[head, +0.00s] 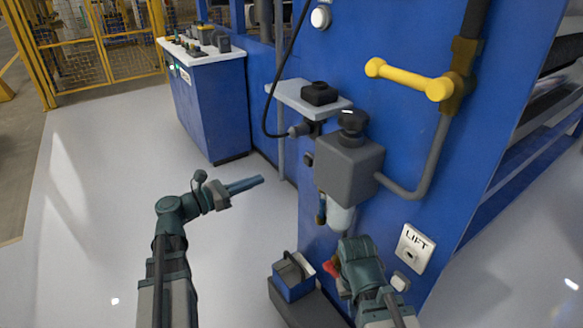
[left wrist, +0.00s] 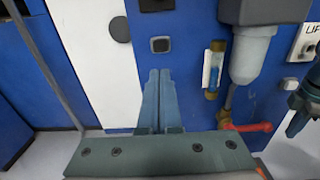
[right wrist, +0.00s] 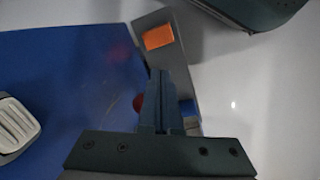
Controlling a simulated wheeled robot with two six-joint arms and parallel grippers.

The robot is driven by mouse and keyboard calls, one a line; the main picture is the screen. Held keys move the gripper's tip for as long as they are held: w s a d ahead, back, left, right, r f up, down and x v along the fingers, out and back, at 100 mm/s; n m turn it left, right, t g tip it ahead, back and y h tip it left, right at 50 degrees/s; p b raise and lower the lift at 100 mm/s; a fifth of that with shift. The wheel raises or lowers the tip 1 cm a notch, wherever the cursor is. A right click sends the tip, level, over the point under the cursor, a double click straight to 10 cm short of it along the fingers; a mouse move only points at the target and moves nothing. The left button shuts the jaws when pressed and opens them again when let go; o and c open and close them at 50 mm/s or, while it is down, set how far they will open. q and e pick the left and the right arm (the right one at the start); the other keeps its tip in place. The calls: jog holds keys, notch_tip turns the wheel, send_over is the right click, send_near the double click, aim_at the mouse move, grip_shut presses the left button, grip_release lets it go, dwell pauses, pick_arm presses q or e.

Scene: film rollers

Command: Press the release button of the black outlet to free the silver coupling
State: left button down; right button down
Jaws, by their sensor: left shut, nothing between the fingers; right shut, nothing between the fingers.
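The black outlet (head: 314,128) appears to sit under the small shelf on the blue panel; a greyish coupling (head: 298,131) on the black hose meets its left side. A small dark square with a grey button (left wrist: 160,44) shows just beyond my left fingertips in the left wrist view; it seems to be the dark spot (head: 308,160) below the outlet. I cannot tell whether it is the release button. My left gripper (head: 262,180) is shut and empty, left of and below the outlet. My right gripper (right wrist: 160,72) is shut and empty, low by the panel, pointing downward.
A grey filter unit (head: 350,165) with a black knob and clear bowl (head: 341,217) juts out right of the outlet. A yellow handle (head: 408,80), red valve lever (left wrist: 248,127) and LIFT plate (head: 415,248) are nearby. A blue box (head: 293,280) stands low. Floor at left is clear.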

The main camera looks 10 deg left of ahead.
aim_at(305, 162)
pick_arm(q)
jog(key=x, duration=1.4)
